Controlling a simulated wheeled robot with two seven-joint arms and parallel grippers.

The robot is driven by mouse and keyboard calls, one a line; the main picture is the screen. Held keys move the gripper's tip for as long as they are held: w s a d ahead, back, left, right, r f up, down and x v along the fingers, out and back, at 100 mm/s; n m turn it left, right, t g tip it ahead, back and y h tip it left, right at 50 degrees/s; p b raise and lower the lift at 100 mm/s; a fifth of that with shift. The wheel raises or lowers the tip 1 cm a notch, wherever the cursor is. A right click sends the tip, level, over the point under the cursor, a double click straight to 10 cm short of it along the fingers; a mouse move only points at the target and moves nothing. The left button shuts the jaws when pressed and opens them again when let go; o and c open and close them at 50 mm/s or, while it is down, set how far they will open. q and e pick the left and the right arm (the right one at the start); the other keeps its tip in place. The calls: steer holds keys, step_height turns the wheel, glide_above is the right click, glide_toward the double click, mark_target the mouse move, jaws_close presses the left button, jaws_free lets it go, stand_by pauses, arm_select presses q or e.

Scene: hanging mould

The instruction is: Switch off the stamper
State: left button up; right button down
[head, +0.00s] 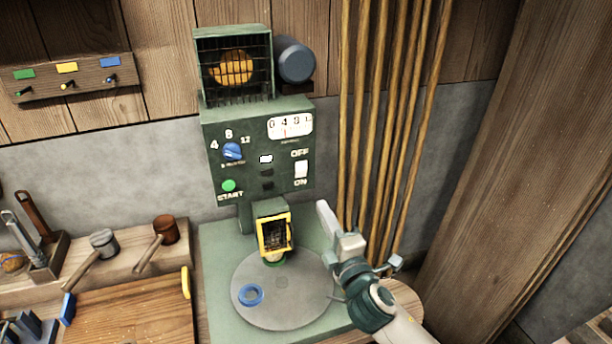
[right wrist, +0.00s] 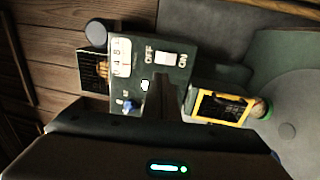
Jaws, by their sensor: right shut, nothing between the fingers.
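The stamper (head: 215,150) is a green machine with a control panel. Its white rocker switch (head: 301,169) sits on the panel's right side, between OFF above and ON below. Which way the rocker is tipped cannot be told. The switch also shows in the right wrist view (right wrist: 166,59), just beyond the fingertips. My right gripper (head: 323,206) is shut and empty. In the head view it is below and right of the switch, apart from it in the picture. In the right wrist view its dark fingers (right wrist: 164,90) point toward the switch. My left gripper is not in view.
A yellow-framed guard (head: 274,233) hangs below the panel over a round plate (head: 300,295) with a blue ring (head: 250,295). A blue dial (head: 232,151) and green start button (head: 229,186) are on the panel's left. Wooden poles (head: 385,110) stand close on the right.

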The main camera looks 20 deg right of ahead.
stand_by(0.3)
steer(key=p, duration=0.5)
glide_toward(301, 166)
steer(key=w, duration=0.6)
steer(key=shift+w+r, duration=0.1)
steer(key=shift+r, duration=0.25)
steer(key=shift+w+a, duration=0.1)
steer(key=shift+w+r, duration=0.1)
steer(key=shift+w, duration=0.1)
steer(key=shift+s, duration=0.1)
